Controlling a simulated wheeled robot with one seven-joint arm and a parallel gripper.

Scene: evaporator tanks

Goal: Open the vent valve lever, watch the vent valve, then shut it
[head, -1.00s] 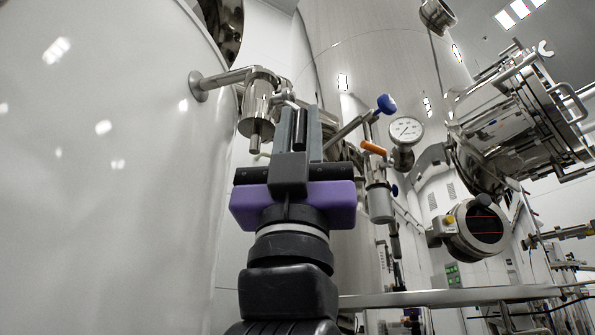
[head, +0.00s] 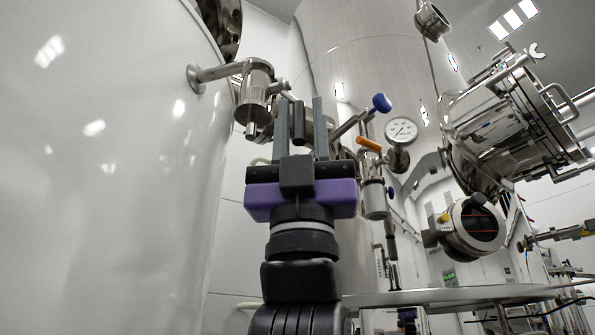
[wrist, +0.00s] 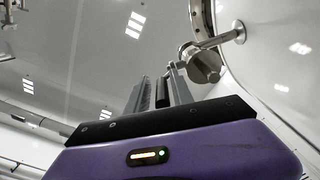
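A steel valve body (head: 254,90) sits on a short pipe from the white tank, left of centre in the head view; it also shows in the wrist view (wrist: 205,65). A dark bar (head: 298,124), seemingly its lever's grip, hangs down beside the valve. My gripper (head: 301,100) points upward with its two grey fingers spread, one on each side of the dark bar. In the wrist view the bar (wrist: 162,93) also appears between the fingers. Gaps show beside the bar in the head view.
The white tank wall (head: 100,170) fills the left. Right of my gripper are a valve with an orange handle (head: 368,144), a blue knob (head: 381,103), a pressure gauge (head: 401,130) and a round display (head: 478,227). A steel ledge (head: 430,297) lies low at right.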

